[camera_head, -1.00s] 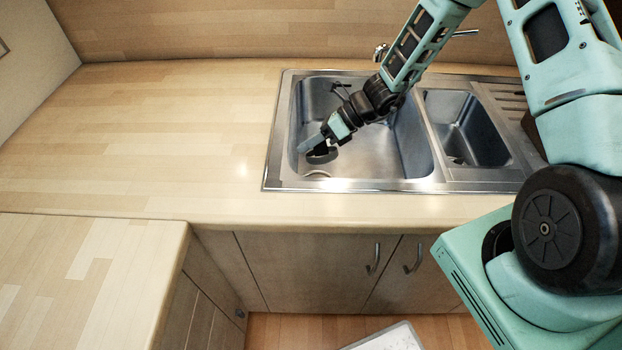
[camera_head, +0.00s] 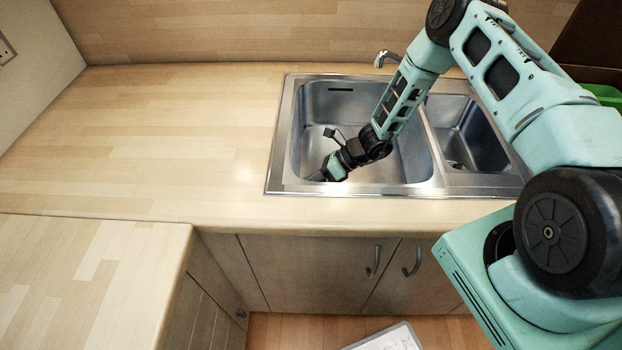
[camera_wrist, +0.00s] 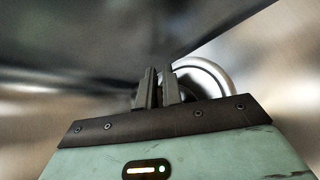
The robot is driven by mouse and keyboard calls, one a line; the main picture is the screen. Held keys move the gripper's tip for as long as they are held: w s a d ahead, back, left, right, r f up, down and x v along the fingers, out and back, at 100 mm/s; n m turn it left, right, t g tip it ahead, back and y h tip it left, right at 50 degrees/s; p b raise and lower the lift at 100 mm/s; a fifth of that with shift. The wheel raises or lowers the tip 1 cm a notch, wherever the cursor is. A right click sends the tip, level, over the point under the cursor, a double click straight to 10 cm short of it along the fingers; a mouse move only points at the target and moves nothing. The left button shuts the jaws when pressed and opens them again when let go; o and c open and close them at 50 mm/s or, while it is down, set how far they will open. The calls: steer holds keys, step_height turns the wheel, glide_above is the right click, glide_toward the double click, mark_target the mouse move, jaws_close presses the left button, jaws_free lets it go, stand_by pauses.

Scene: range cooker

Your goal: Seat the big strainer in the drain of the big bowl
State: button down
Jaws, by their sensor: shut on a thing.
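The big bowl (camera_head: 352,100) is the left, larger basin of the metal sink. My gripper (camera_head: 314,177) is low in its near left corner, tilted down and to the left. In the wrist view my gripper's fingers (camera_wrist: 158,88) are shut with a narrow gap, on the big strainer (camera_wrist: 190,86), whose dark round part shows just behind them. A bright round metal rim, apparently the drain (camera_wrist: 226,78), curves around its right side. The fingers hide much of the strainer. I cannot tell whether it sits in the drain or just above it.
The smaller bowl (camera_head: 470,135) lies to the right, with the tap (camera_head: 388,57) behind. The bowl's near and left walls are close to my gripper. The wooden worktop (camera_head: 170,130) to the left is clear. A green object (camera_head: 604,94) stands at the far right.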

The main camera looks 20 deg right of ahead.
steer(key=shift+f, duration=0.1)
steer(key=c, duration=2)
jaws_free()
steer(key=shift+f, duration=0.1)
steer(key=o, duration=0.4)
steer(key=shift+o, duration=0.2)
